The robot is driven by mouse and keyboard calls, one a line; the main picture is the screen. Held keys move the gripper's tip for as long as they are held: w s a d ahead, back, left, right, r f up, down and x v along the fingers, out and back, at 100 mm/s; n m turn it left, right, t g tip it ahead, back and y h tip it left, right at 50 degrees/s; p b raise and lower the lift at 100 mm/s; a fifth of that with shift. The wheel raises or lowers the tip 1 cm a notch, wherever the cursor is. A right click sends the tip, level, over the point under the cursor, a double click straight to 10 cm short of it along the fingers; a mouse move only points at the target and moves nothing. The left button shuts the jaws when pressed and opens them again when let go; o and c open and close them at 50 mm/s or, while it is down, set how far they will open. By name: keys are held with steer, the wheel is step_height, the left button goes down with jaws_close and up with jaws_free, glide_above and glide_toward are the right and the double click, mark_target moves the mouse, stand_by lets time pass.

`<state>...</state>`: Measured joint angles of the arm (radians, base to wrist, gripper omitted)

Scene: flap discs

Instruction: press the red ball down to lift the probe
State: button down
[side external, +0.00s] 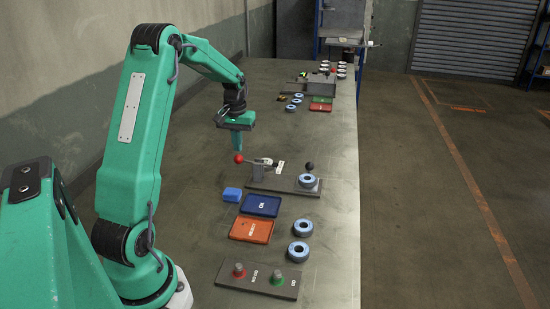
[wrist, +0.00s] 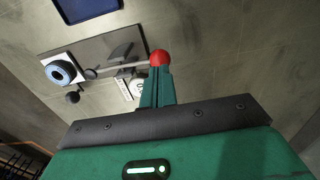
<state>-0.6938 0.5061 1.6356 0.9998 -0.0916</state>
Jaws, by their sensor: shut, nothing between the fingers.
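The red ball (side external: 239,158) is on the left end of a lever. In the wrist view the red ball (wrist: 159,57) shows at the tips of my fingers. My gripper (side external: 237,153) is shut and empty, pointing down directly over the ball; I cannot tell whether it touches. The fingers (wrist: 158,78) also show in the wrist view. The lever stand (side external: 262,168) rises from a dark base plate (side external: 280,185). A black ball (side external: 309,166) is at the right side, above a blue-rimmed disc (side external: 308,181) on the plate. The probe tip itself is too small to make out.
A blue block (side external: 232,194), a blue tray (side external: 261,205) and an orange tray (side external: 251,229) lie nearer the camera. Two loose discs (side external: 302,228) lie right of them. A button panel (side external: 257,281) is at the front. More discs and trays stand farther back.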

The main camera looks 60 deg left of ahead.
steer(key=shift+f, duration=1.7)
stand_by(0.3)
steer(key=shift+r, duration=0.15)
step_height(320, 180, up, 9)
stand_by(1.0)
